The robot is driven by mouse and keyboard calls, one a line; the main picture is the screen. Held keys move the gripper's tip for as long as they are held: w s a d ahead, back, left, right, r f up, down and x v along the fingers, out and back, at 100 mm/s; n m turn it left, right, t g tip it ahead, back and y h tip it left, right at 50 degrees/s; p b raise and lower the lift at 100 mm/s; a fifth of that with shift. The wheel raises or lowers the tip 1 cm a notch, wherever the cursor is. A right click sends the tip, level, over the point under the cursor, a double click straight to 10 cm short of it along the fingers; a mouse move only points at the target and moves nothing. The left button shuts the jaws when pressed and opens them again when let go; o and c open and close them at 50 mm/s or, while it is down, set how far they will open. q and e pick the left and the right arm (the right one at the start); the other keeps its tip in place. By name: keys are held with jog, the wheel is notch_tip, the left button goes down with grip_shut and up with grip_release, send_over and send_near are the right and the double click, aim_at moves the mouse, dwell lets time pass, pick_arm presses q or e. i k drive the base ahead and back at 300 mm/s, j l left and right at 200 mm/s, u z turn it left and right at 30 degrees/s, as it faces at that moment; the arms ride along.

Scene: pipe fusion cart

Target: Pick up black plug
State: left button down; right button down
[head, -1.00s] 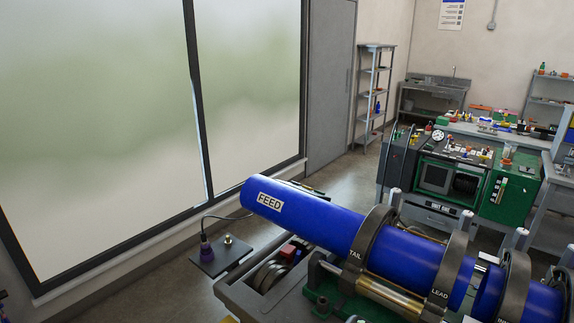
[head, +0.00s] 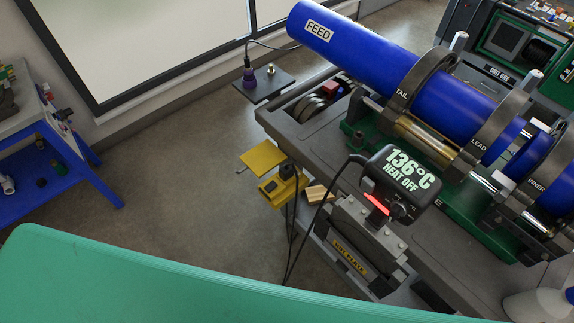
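I cannot pick out a black plug for certain. A small dark round piece (head: 41,182) lies on the lower shelf of the blue stand at the left; it is too small to tell what it is. A dark purple connector with a cable (head: 249,76) stands upright on a black plate (head: 274,88) beside the cart, below the pipe's FEED end. Neither of my grippers is in view.
The fusion cart (head: 290,127) carries a blue pipe (head: 370,48) in clamps. A heater reading 136°C (head: 405,172) sits at its near side, with hanging cables. The blue stand (head: 72,180) is at left. Open floor (head: 170,170) lies between. A broad green surface (head: 150,285) fills the bottom.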

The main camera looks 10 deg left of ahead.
aim_at(285, 172)
jog(key=k+l+z, duration=0.25)
jog(key=k, duration=0.2)
jog(key=k+l+z, duration=0.25)
jog(key=k, duration=0.2)
